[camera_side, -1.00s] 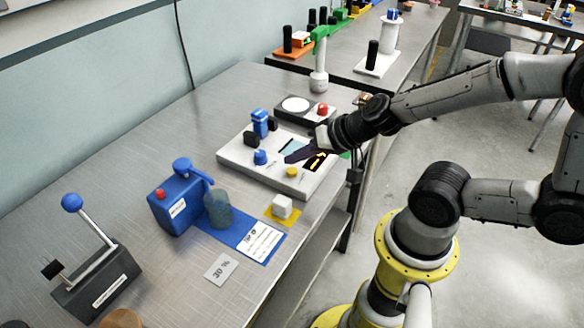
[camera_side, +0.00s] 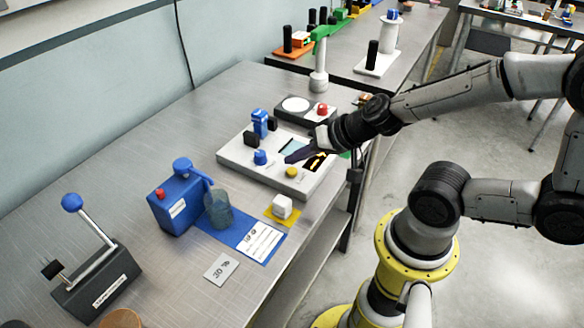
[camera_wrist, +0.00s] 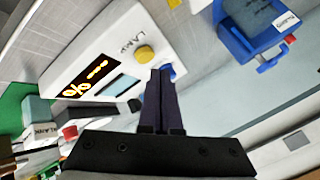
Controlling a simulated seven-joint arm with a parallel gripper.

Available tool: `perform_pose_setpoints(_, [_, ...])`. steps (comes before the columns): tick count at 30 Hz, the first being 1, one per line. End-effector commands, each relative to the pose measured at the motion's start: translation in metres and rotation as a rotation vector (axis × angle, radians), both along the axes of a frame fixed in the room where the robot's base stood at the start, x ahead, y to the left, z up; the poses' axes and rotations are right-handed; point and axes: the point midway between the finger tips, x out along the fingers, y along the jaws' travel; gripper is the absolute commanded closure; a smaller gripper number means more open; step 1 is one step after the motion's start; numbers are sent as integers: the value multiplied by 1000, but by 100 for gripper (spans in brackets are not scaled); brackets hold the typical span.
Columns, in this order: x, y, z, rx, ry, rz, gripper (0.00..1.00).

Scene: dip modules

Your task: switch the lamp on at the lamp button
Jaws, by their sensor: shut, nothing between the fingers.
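The lamp button is a round yellow button (camera_wrist: 145,54) beside the word LAMP on a white panel (camera_wrist: 165,15) in the wrist view. It also shows in the side view (camera_side: 292,172), near the front edge of the panel. My gripper (camera_wrist: 162,70) is shut and empty, its dark fingers together. In the wrist view its tips appear just beside the yellow button. In the side view my gripper (camera_side: 289,160) is over the panel, between the yellow button and a blue knob (camera_side: 260,157). I cannot tell whether the tips touch the panel.
The panel also carries a dark display (camera_wrist: 88,76) with orange marks and a pale blue window (camera_wrist: 118,85). A lever box (camera_side: 98,285) is at front left.

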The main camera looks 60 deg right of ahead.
Motion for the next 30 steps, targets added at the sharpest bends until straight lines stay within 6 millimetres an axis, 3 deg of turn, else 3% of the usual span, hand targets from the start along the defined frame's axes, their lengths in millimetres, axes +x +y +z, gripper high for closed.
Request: perform_pose_setpoints(30, [0, 0, -9, 0, 0, 0, 100])
